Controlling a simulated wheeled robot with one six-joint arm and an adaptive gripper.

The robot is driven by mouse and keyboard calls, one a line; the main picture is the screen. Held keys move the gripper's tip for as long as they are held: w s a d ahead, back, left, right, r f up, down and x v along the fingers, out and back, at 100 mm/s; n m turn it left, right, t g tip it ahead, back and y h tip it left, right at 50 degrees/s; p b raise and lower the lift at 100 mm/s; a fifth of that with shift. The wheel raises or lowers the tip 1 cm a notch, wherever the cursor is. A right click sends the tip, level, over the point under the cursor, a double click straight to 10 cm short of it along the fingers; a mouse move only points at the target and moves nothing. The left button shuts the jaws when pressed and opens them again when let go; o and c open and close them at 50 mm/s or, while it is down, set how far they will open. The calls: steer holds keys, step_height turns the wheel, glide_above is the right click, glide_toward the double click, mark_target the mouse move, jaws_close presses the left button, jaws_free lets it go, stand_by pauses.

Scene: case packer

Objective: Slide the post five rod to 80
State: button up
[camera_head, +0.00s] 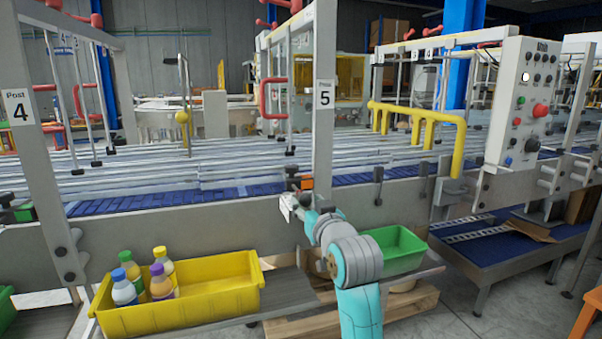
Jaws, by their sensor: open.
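Post five (322,130) is a grey upright with a white "5" label (325,94), standing at the conveyor's near side. Near its foot are a black clamp (292,172) and a small orange block (307,183). I cannot clearly make out the post five rod or any scale marks; my arm and gripper cover part of this area. My gripper (287,207) is small in view, close to the conveyor's side rail (190,232), just below and left of the clamp. It is open, and I see nothing held. Whether it touches anything is unclear.
A yellow bin (185,310) with several bottles stands at lower left, and a green bin (412,252) stands right of my arm. Post four (45,150) is at far left. A yellow guard rail (458,150) and control panel (520,105) are at right.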

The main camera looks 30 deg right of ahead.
steer(key=v, duration=0.6)
steer(key=shift+s, duration=0.25)
stand_by(0.3)
stand_by(0.4)
steer(key=s+a+f+y, duration=0.1)
steer(key=s+a+f, duration=0.35)
steer(key=f, duration=0.55)
steer(key=s+a+f+n+g+y, duration=0.1)
steer(key=s+a+f, duration=0.2)
steer(key=s+f, duration=0.45)
steer(key=s+a+f, duration=0.3)
steer(key=a+f, duration=0.1)
steer(key=f, duration=0.8)
steer(key=s+a+f+y, duration=0.1)
steer(key=s+a, duration=0.1)
steer(key=s, duration=0.8)
steer(key=s+a+f+n+g+y, duration=0.1)
steer(key=s+a+f, duration=0.1)
steer(key=s, duration=0.8)
steer(key=s+a+f+n+y, duration=0.1)
steer(key=s+a+f, duration=0.1)
steer(key=s, duration=0.8)
steer(key=shift+a+g, duration=0.3)
steer(key=shift+a, duration=0.3)
